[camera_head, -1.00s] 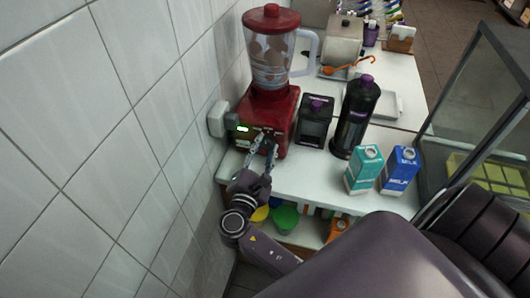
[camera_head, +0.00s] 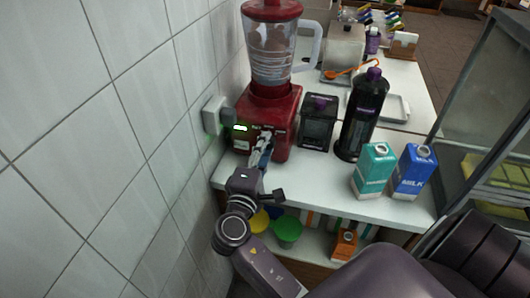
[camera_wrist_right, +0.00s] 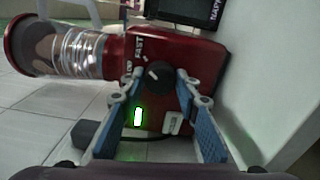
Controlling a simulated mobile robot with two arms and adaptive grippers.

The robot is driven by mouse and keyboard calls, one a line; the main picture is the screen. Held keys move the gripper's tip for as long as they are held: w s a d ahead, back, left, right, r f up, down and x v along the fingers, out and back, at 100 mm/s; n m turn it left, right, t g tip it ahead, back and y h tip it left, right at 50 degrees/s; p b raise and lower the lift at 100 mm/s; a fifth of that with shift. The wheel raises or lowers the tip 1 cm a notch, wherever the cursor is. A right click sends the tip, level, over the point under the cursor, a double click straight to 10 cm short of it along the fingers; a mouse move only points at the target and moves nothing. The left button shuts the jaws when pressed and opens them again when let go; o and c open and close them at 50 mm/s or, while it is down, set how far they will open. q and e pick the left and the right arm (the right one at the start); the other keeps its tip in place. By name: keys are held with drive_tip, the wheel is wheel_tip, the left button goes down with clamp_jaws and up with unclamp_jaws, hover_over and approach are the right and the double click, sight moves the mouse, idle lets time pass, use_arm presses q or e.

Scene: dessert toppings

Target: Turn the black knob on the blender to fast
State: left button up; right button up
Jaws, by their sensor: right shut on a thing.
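The red blender (camera_head: 270,115) with its clear jar (camera_head: 268,52) stands on the white counter by the tiled wall. In the right wrist view its black knob (camera_wrist_right: 158,73) shows near the "FAST" lettering (camera_wrist_right: 139,48); its exact setting is hard to read. My right gripper (camera_head: 264,139) is at the blender's front face, its fingers shut on the knob's sides. In the right wrist view the gripper (camera_wrist_right: 156,82) looks turned relative to the blender. A green light (camera_wrist_right: 138,117) glows on the front. The jar's contents look streaked. My left gripper is out of view.
A dark box (camera_head: 318,122) and black bottle (camera_head: 361,115) stand right of the blender. Teal (camera_head: 373,171) and blue (camera_head: 413,172) cartons stand near the counter's front. A wall socket (camera_head: 214,115) is close on the left. A glass case (camera_head: 485,120) stands at right.

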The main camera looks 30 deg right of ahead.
drive_tip(key=shift+f+m, duration=0.1)
drive_tip(key=shift+m, duration=0.3)
drive_tip(key=o, duration=1.1)
drive_tip(key=shift+o, duration=0.2)
drive_tip(key=v, duration=0.7)
drive_tip(key=shift+s+a, duration=0.2)
